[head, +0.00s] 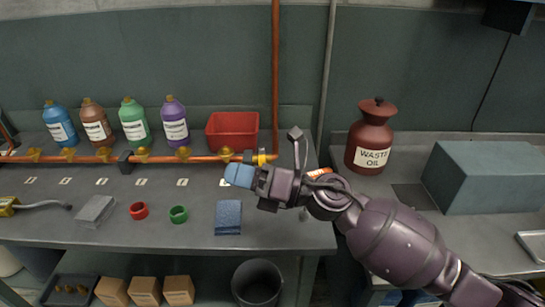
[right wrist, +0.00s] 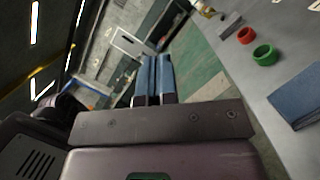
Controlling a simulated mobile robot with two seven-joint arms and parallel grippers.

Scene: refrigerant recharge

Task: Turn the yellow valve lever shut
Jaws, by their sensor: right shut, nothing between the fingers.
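A copper pipe (head: 210,158) runs along the back of the grey bench. A small yellow valve part (head: 262,157) sits on it near its right end; the shape and angle of its lever are too small to tell. My right gripper (head: 238,175) reaches in from the right, just in front of and below the pipe, a little left of the yellow part. Its blue fingers are shut and empty; they also show together in the right wrist view (right wrist: 153,80). I cannot tell whether it touches the pipe. My left gripper is out of view.
Several labelled bottles (head: 133,122) and a red bin (head: 232,131) stand behind the pipe. A red ring (head: 138,210), a green ring (head: 178,214) and a blue cloth-like pad (head: 228,217) lie in front. A waste oil jug (head: 371,135) stands at right.

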